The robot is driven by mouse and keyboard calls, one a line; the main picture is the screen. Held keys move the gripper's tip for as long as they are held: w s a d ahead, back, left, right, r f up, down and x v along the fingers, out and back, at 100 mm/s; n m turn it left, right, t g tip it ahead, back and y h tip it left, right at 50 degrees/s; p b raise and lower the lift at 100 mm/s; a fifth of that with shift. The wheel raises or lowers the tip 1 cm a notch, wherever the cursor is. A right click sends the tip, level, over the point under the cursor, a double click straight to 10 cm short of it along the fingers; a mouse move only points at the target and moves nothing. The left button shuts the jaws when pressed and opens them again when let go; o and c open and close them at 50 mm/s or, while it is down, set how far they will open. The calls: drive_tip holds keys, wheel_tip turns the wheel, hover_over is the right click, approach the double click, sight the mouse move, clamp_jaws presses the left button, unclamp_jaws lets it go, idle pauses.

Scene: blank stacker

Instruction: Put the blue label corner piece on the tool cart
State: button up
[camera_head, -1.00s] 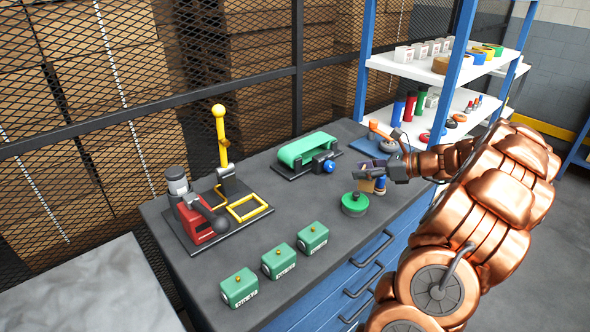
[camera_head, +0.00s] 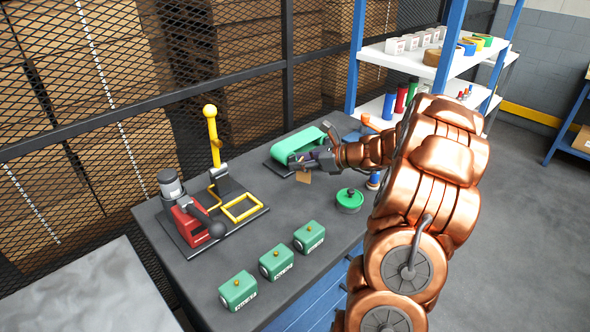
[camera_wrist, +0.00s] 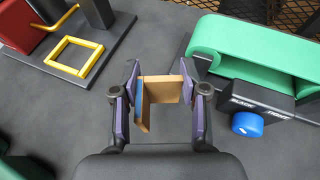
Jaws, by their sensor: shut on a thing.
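My gripper (camera_head: 318,160) is shut on a small tan corner piece (camera_head: 303,177) and holds it above the dark bench top. In the wrist view the corner piece (camera_wrist: 160,90) sits between the purple finger pads of my gripper (camera_wrist: 163,100). I cannot make out a tool cart with certainty in these frames.
The bench holds a green belt machine (camera_head: 298,142), a red machine with a yellow frame (camera_head: 190,222), a green round container (camera_head: 349,201) and several green boxes (camera_head: 277,263). A blue-post shelf (camera_head: 400,62) stands behind. Bare bench top lies between the yellow frame and belt machine.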

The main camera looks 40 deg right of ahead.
drive_tip(key=shift+w+a, duration=0.35)
drive_tip(key=shift+a, duration=0.05)
drive_tip(key=shift+w+a+f+p, duration=0.15)
drive_tip(key=shift+f+p, duration=0.1)
drive_tip(key=shift+f, duration=0.7)
drive_tip(key=shift+w+a+f+p, duration=0.1)
drive_tip(key=shift+f+p, duration=0.15)
drive_tip(key=shift+f, duration=0.65)
drive_tip(key=shift+f, duration=0.1)
drive_tip(key=o, duration=0.8)
drive_tip(key=shift+c, duration=0.2)
drive_tip(key=b+v, duration=0.1)
drive_tip(key=v, duration=1.1)
drive_tip(key=shift+b, duration=0.35)
